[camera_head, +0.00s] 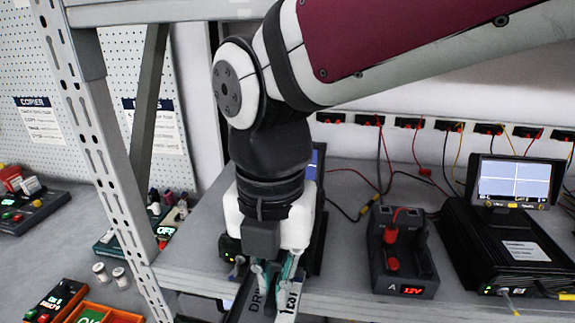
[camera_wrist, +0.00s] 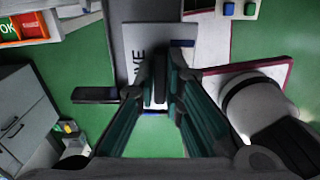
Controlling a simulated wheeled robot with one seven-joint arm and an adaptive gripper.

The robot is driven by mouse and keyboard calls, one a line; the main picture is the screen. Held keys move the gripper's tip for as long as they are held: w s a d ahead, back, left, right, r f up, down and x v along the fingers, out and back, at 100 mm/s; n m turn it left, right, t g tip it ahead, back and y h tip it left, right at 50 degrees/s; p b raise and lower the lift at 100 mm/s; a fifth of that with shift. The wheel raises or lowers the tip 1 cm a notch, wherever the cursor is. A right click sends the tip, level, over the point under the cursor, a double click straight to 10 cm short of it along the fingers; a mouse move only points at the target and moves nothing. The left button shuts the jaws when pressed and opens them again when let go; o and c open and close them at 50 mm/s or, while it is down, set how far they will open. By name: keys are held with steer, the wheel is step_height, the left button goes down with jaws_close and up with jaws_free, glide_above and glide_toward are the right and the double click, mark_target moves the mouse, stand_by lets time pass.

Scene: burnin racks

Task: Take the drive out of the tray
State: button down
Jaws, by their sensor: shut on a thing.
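My gripper (camera_head: 274,283) is at the bottom middle of the head view, pointing down at the front edge of the grey shelf. Its teal fingers also show in the wrist view (camera_wrist: 163,85), close together on a narrow dark piece (camera_wrist: 158,70) that appears to be the drive. A grey tray (camera_head: 287,303) with partly covered lettering lies under the fingers. It also shows in the wrist view (camera_wrist: 136,42), where the letters "VE" are readable. The fingers cover much of the drive, and I cannot tell how far it is out of the tray.
Right on the shelf stand a dark supply box with a red 12V display (camera_head: 403,255) and a black unit with a screen (camera_head: 517,185). A perforated post (camera_head: 105,150) rises left of my arm. Green floor (camera_wrist: 60,65) shows below.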

steer(key=s+d+r+p, duration=0.1)
steer(key=s+d+r, duration=0.4)
steer(key=s+d, duration=0.3)
steer(key=s, duration=0.2)
steer(key=shift+s+d, duration=0.15)
steer(key=shift+s, duration=0.25)
steer(key=shift+f, duration=0.1)
